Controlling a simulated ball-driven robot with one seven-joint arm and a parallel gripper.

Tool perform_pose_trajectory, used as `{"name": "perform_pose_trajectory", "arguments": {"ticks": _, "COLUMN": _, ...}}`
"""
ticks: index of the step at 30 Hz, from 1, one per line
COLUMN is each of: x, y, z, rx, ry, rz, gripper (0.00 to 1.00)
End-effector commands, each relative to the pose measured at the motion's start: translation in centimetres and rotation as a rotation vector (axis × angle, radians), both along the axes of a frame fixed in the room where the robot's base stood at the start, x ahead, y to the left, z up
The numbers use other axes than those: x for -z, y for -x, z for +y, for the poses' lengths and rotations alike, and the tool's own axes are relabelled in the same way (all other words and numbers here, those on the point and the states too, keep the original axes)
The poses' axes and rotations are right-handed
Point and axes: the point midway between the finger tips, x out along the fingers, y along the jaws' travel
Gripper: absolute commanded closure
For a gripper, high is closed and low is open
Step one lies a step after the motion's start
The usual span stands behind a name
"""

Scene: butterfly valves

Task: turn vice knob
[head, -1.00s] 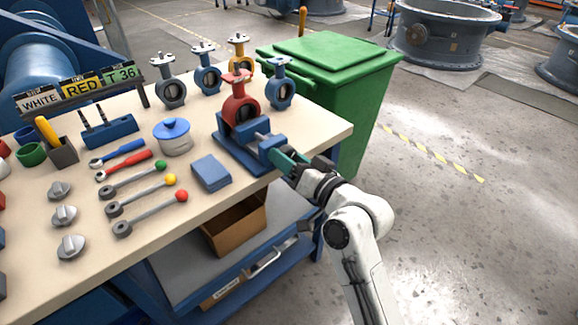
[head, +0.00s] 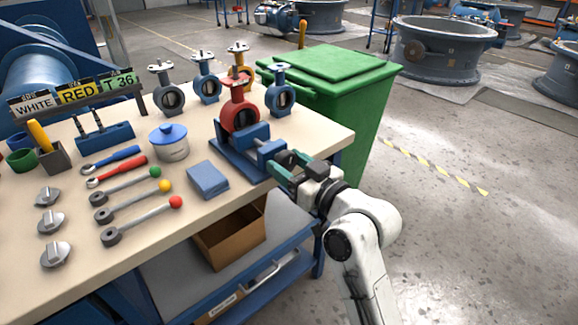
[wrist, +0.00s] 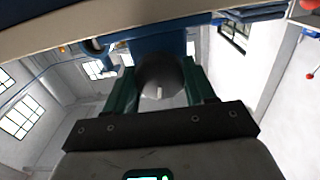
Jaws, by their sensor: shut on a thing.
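A blue vice (head: 240,150) stands at the right front corner of the workbench, with a red butterfly valve (head: 239,112) held upright in it. The round grey vice knob (wrist: 160,78) is at the vice's front end, between my green fingers in the wrist view. My gripper (head: 284,166) reaches the vice's front end from the right in the head view, and it is shut on the knob. The fingers partly hide the knob in the head view.
Grey, blue and yellow valves stand behind the vice on the workbench (head: 75,205). A blue block (head: 207,180), levers with coloured balls (head: 140,205) and a blue-lidded pot (head: 169,142) lie to its left. A green bin (head: 345,90) stands behind.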

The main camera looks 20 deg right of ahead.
Motion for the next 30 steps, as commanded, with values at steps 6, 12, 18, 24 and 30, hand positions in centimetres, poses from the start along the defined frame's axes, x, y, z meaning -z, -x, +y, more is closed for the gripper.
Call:
{"name": "perform_pose_trajectory", "arguments": {"ticks": 6, "x": 0.35, "y": 0.03, "z": -0.03, "rx": 0.000, "ry": 0.003, "rz": 0.007, "gripper": 0.76}}
{"name": "perform_pose_trajectory", "arguments": {"ticks": 12, "x": 0.36, "y": 0.02, "z": -0.02, "rx": 0.000, "ry": 0.002, "rz": 0.008, "gripper": 0.41}}
{"name": "perform_pose_trajectory", "arguments": {"ticks": 18, "x": 0.18, "y": 0.01, "z": -0.01, "rx": 0.000, "ry": 0.001, "rz": 0.004, "gripper": 0.22}}
{"name": "perform_pose_trajectory", "arguments": {"ticks": 24, "x": 0.09, "y": 0.01, "z": 0.00, "rx": 0.000, "ry": 0.001, "rz": 0.002, "gripper": 0.20}}
{"name": "perform_pose_trajectory", "arguments": {"ticks": 30, "x": 0.08, "y": 1.01, "z": -0.37, "rx": 0.001, "ry": 0.000, "rz": 0.003, "gripper": 0.20}}
